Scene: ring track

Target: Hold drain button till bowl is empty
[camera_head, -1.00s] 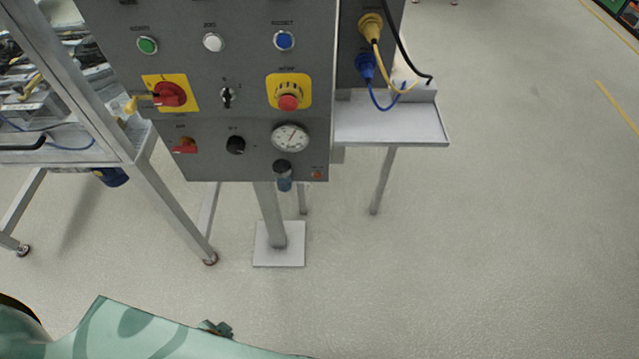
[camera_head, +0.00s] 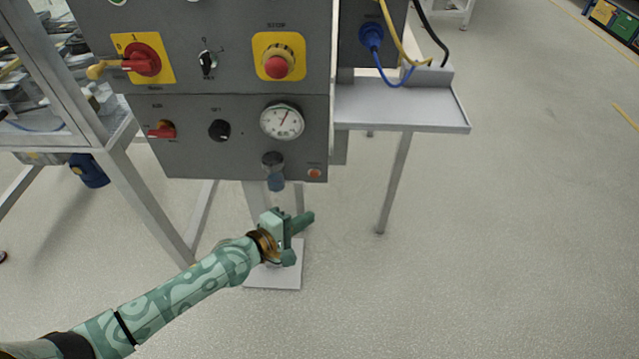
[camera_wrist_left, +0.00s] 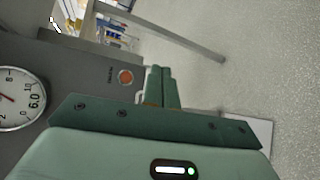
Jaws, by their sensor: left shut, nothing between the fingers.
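The drain button (camera_head: 315,173) is a small orange-red button at the lower right corner of the grey panel. It also shows in the left wrist view (camera_wrist_left: 125,77), left of the fingers. The bowl (camera_head: 275,182) is a small bluish cup under a grey fitting at the panel's bottom edge; how full it is I cannot tell. My left gripper (camera_head: 308,219) is shut and empty, below the panel and the button, apart from both in the head view. Its closed fingers (camera_wrist_left: 160,86) show in the left wrist view. My right gripper is not in view.
The grey panel (camera_head: 190,105) carries a round gauge (camera_head: 282,121), a black knob (camera_head: 219,130), red rotary handles and a red stop button (camera_head: 278,66). A metal shelf (camera_head: 400,108) juts out at its right. A metal frame stands left. The floor in front is clear.

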